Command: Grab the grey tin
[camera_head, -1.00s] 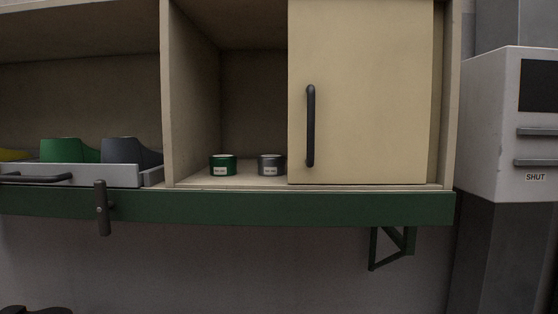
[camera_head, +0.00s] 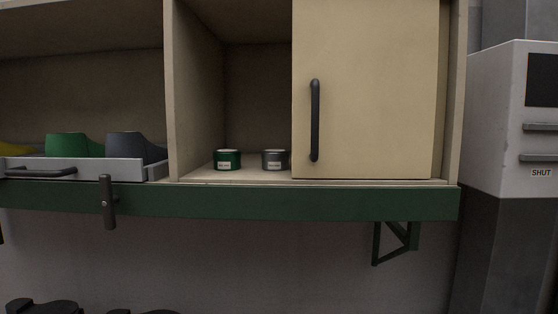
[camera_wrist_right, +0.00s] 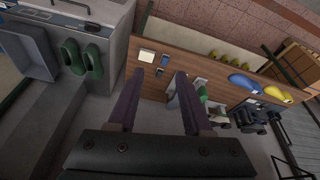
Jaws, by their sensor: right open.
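The grey tin (camera_head: 274,160), a small round tin with a pale label, stands upright on the cabinet floor in the open bay. It is just left of the edge of the cream door (camera_head: 375,90). A similar green tin (camera_head: 228,160) stands to its left, with a gap between them. My right gripper (camera_wrist_right: 159,72) shows in the right wrist view with its two fingers apart and nothing between them. That view shows other parts of the room, and I cannot make out the grey tin there. My left gripper is not in view.
The door with a black handle (camera_head: 315,120) covers the bay's right part. A wooden divider (camera_head: 197,100) bounds it on the left. A grey tray (camera_head: 95,170) holds green and grey shapes. A dark latch (camera_head: 107,202) hangs before the green front edge (camera_head: 300,203).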

